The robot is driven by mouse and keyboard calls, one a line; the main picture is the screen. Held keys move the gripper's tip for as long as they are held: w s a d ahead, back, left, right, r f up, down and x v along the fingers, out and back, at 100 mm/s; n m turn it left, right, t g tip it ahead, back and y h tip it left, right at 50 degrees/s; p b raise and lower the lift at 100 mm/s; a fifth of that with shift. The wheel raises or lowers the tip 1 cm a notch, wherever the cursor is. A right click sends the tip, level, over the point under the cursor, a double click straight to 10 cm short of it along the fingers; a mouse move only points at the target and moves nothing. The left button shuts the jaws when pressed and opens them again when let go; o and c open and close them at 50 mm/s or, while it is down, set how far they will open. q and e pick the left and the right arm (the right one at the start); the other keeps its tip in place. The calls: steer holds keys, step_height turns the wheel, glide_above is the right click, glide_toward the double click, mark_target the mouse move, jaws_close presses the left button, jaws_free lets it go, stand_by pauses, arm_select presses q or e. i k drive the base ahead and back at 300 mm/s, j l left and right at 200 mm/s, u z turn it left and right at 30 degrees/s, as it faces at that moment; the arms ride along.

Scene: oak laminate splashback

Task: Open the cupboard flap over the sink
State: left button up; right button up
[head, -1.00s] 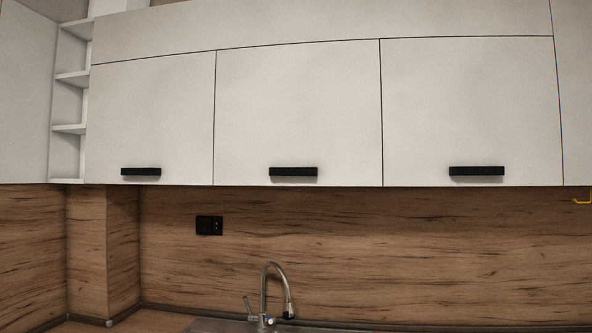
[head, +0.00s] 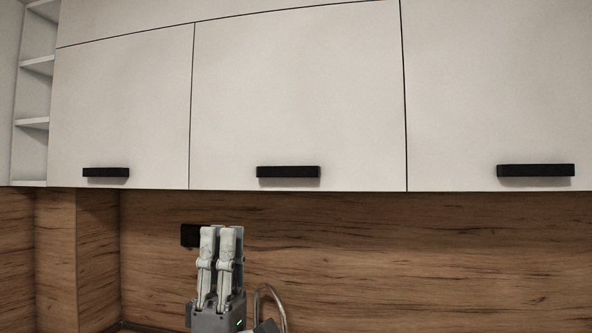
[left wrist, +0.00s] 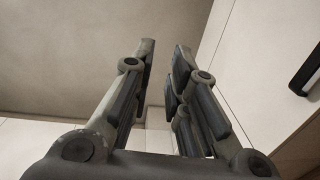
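The flap over the sink (head: 297,95) is a pale, flat cupboard front in the middle of the head view. It is closed, flush with its neighbours. Its black bar handle (head: 288,172) sits near its lower edge. My left gripper (head: 222,230) points up in front of the splashback, below and left of that handle and apart from it. In the left wrist view its fingers (left wrist: 166,48) stand apart with nothing between them. A black handle (left wrist: 308,72) shows at the right edge there; I cannot tell which one. My right gripper is out of view.
Closed flaps with black handles flank it on the left (head: 106,172) and right (head: 536,170). The tap (head: 272,292) is partly hidden behind my gripper. A black socket (head: 190,235) is on the oak splashback (head: 420,260). Open shelves (head: 36,90) stand at far left.

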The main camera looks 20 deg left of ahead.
mark_target(310, 99)
steer(key=i, duration=1.1)
